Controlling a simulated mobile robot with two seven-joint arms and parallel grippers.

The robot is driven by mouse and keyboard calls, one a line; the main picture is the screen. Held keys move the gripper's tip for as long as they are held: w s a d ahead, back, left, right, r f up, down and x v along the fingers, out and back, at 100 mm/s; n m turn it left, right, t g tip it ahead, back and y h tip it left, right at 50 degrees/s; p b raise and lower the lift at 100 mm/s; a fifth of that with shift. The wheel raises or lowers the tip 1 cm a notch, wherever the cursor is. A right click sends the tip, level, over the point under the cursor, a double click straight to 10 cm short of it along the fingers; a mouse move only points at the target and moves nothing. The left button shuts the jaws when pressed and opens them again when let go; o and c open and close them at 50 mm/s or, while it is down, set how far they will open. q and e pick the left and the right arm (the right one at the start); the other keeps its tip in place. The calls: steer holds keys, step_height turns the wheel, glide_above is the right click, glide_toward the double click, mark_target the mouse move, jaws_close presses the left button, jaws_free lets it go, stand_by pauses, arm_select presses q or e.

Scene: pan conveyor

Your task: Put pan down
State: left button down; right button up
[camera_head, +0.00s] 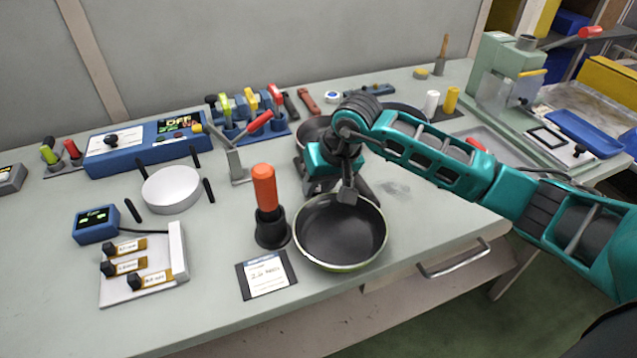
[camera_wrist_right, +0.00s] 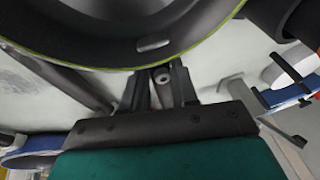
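The dark pan (camera_head: 338,238) with a thin green rim is near the table's front edge in the head view, roughly level. I cannot tell whether its base touches the table. My right gripper (camera_head: 347,192) is at the pan's far side, over the handle, most of which it hides. In the right wrist view the pan (camera_wrist_right: 100,40) fills the top. The gripper's fingers (camera_wrist_right: 165,88) lie on both sides of the handle close to the rim and appear shut on it. My left gripper is not in view.
An orange-handled tool in a black holder (camera_head: 272,235) stands close left of the pan, with a label card (camera_head: 267,276) in front. Other pans (camera_head: 312,130) sit behind my right gripper. A round white plate (camera_head: 172,190) is farther left. A drawer handle (camera_head: 455,262) is at the front right.

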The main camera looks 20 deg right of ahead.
steer(key=o, duration=0.4)
steer(key=shift+o, duration=0.2)
steer(key=shift+r, duration=0.1)
